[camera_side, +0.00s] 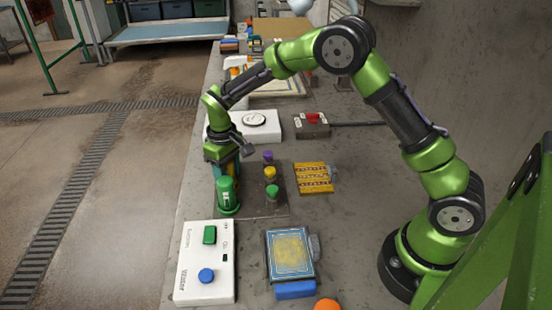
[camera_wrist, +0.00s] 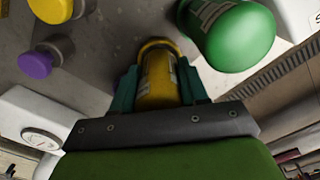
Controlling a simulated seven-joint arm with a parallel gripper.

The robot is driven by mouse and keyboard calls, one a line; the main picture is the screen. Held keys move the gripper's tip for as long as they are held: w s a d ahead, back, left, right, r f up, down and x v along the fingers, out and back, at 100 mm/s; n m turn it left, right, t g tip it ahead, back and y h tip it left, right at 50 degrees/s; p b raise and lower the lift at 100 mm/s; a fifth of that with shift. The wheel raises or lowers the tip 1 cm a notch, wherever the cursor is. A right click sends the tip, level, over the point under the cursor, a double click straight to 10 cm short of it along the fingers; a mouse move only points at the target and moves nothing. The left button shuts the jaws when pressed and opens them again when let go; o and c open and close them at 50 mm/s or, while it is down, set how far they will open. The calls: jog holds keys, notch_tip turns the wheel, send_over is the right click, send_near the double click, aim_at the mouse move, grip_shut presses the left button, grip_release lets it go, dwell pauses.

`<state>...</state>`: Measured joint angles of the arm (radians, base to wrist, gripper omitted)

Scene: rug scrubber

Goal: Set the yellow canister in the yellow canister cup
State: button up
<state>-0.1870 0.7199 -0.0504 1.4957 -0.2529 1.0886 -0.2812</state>
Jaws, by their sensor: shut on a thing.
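My gripper (camera_wrist: 158,88) is shut on the yellow canister (camera_wrist: 158,72), with a teal finger on each side of it. In the side view my gripper (camera_side: 224,160) points down over the grey plate, and the canister shows only as a sliver of yellow there. A yellow rim (camera_wrist: 158,42), seemingly the yellow canister cup, curves around the canister's far end in the wrist view. I cannot tell whether the canister rests fully inside it. The green canister (camera_side: 227,194) stands upright beside the gripper, and also shows in the wrist view (camera_wrist: 228,35).
On the grey plate (camera_side: 258,208), purple (camera_side: 268,156), yellow (camera_side: 270,173) and green (camera_side: 272,191) knobs stand right of the canisters. A white scale (camera_side: 257,124) lies behind, and a white box with green and blue buttons (camera_side: 207,262) in front. A yellow patterned pad (camera_side: 313,178) lies right.

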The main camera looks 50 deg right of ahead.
jog(key=shift+f, duration=0.15)
jog(key=o, duration=1.2)
jog(key=shift+c, duration=0.2)
notch_tip(320, 180, up, 17)
